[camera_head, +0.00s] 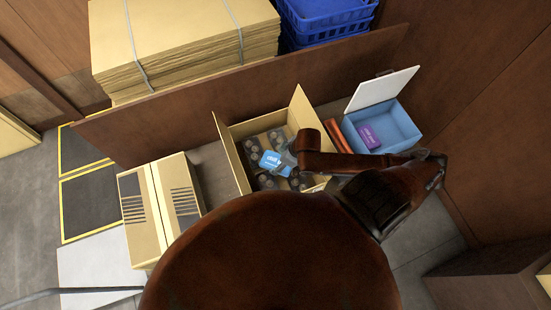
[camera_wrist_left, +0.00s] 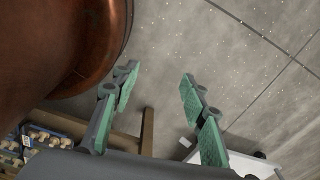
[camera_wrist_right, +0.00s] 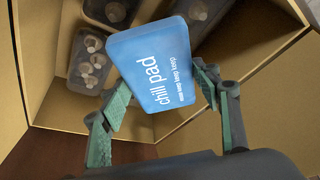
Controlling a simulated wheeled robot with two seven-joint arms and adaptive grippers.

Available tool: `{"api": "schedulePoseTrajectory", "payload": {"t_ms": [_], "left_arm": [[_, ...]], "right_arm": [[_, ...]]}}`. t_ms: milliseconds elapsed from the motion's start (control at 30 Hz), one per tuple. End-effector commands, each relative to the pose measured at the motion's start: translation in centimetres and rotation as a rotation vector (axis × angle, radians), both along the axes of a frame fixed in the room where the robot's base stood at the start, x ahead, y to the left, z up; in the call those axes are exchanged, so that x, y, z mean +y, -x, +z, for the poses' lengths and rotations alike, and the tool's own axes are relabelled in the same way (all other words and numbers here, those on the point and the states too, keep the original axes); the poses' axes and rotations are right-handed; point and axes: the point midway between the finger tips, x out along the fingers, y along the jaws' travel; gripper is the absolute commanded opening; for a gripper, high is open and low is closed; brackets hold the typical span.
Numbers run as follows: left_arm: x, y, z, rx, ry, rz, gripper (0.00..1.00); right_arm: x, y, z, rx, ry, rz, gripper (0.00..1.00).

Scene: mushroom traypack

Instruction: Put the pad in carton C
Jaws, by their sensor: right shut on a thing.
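A blue pad (camera_head: 272,160) marked "chill pad" is held over an open carton (camera_head: 236,158) in the middle of the head view. My right gripper (camera_head: 291,161) is shut on the pad (camera_wrist_right: 158,62), with a finger on either side, as the right wrist view shows. Clear trays of mushrooms (camera_wrist_right: 92,58) lie in the carton below the pad. I see no letter C on the open carton. My left gripper (camera_wrist_left: 160,105) is open and empty over the floor in the left wrist view; it does not show in the head view.
A closed carton (camera_head: 145,205) stands left of the open one. A blue box (camera_head: 398,125) with a raised white lid (camera_head: 383,88) holds a purple pad (camera_head: 370,136). Behind a brown board (camera_head: 180,118) are stacked flat cardboard (camera_head: 180,45) and blue crates (camera_head: 325,22).

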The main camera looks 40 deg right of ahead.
Motion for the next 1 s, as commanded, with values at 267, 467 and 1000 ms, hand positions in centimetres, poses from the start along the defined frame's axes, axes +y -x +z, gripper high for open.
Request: {"api": "schedulePoseTrajectory", "payload": {"t_ms": [267, 467, 1000], "left_arm": [[0.0, -0.3, -0.7, -0.004, 0.000, -0.001, 0.40], [-0.1, -0.9, -0.8, -0.011, 0.001, -0.002, 0.40], [-0.1, -0.8, -1.1, -0.010, 0.001, -0.003, 0.40]], "right_arm": [[-2.0, -3.7, -4.6, -0.001, -0.001, -0.003, 0.28], [-2.5, -4.6, -5.7, -0.001, -0.001, -0.002, 0.28], [-2.7, -4.9, -9.3, -0.001, 0.000, 0.000, 0.28]]}}
